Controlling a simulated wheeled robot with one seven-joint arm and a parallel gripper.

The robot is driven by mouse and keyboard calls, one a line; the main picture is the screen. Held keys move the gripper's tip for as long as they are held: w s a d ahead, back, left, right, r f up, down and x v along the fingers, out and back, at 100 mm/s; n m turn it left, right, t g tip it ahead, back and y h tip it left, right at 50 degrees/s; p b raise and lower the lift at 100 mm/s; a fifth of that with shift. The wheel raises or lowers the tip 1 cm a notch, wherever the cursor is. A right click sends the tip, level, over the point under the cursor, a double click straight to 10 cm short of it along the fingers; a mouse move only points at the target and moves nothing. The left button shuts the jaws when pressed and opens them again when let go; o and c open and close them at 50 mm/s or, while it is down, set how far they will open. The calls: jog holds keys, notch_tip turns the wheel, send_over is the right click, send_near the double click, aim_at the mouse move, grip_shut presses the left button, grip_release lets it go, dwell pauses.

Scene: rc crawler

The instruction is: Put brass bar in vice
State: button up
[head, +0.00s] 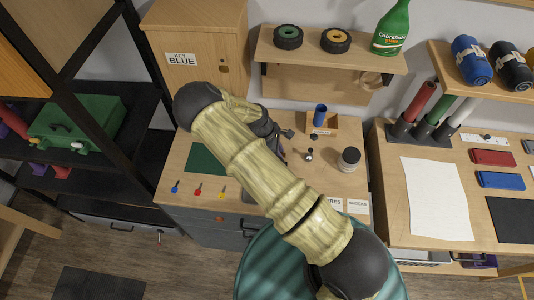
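I cannot make out a brass bar in the head view. I cannot make out a vice either; my arm covers the middle of the workbench (172,172). My gripper (284,137) is a small dark shape over the bench, beyond my arm. It is partly hidden, and I cannot tell whether its fingers are open or shut or hold anything. A small metallic item (308,155) is on the bench to the right of my gripper.
A wooden box with a blue cylinder (320,115) and a dark-lidded jar (349,159) are right of my gripper. A green mat (203,159) and blue, red and yellow keys (198,189) lie left. A cabinet (197,50) and shelf (300,47) stand behind.

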jog(key=shift+s+a+f, duration=0.1)
jog(key=shift+a, duration=0.05)
grip_shut()
notch_tip(320, 180, up, 10)
jog(key=b, duration=0.2)
jog(key=shift+r+b, duration=0.2)
jog(key=shift+b, duration=0.2)
dwell(0.7)
